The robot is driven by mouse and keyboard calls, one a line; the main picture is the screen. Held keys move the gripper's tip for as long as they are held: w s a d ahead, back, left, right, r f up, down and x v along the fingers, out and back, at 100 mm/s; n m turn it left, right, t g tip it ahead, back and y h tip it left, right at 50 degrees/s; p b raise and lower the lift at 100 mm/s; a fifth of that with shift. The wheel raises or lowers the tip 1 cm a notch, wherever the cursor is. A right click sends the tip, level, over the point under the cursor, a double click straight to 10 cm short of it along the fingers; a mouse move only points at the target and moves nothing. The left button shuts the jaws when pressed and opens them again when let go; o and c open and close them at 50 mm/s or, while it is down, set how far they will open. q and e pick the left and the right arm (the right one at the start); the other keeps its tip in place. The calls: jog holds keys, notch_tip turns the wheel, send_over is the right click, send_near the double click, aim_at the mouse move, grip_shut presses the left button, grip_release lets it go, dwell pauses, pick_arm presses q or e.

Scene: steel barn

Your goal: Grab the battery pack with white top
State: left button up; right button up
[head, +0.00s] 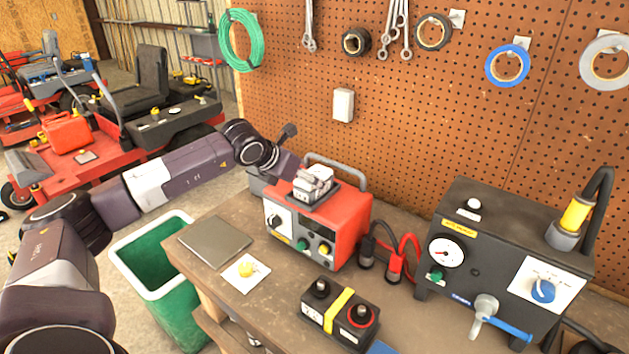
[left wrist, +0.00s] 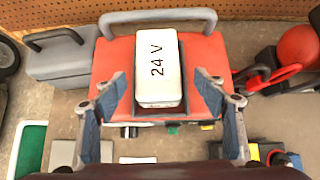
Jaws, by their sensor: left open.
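The battery pack with the white top (left wrist: 158,65) sits upright in a dark holder on the red charger (left wrist: 205,55). Its top is marked "24 V" in the left wrist view. In the head view, the red charger (head: 345,218) stands on the bench, and my left gripper partly hides the pack. My left gripper (left wrist: 159,88) is open, with one finger at each side of the pack. Gaps show between the fingers and the pack, and the gripper holds nothing. My right gripper is not in view.
A grey handle (head: 335,170) arches behind the pack. Black and red cables (head: 400,250) lie right of the charger. A black battery with a yellow strap (head: 340,312) stands in front, and a dark tester box (head: 490,235) stands to the right. A green bin (head: 155,262) is beside the bench.

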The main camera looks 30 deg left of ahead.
pick_arm(q)
jog(key=w+f+p, duration=0.1)
jog(key=w, duration=0.1)
jog(key=w+f+p, duration=0.1)
jog(key=shift+w+p, duration=0.3)
jog(key=shift+w, duration=0.1)
jog(key=shift+w+f, duration=0.2)
jog(key=shift+f, duration=0.2)
jog(key=shift+c, duration=1.4)
jog(key=c, duration=0.7)
grip_shut()
jog(key=shift+w+r, duration=0.1)
jog(key=shift+r, duration=0.05)
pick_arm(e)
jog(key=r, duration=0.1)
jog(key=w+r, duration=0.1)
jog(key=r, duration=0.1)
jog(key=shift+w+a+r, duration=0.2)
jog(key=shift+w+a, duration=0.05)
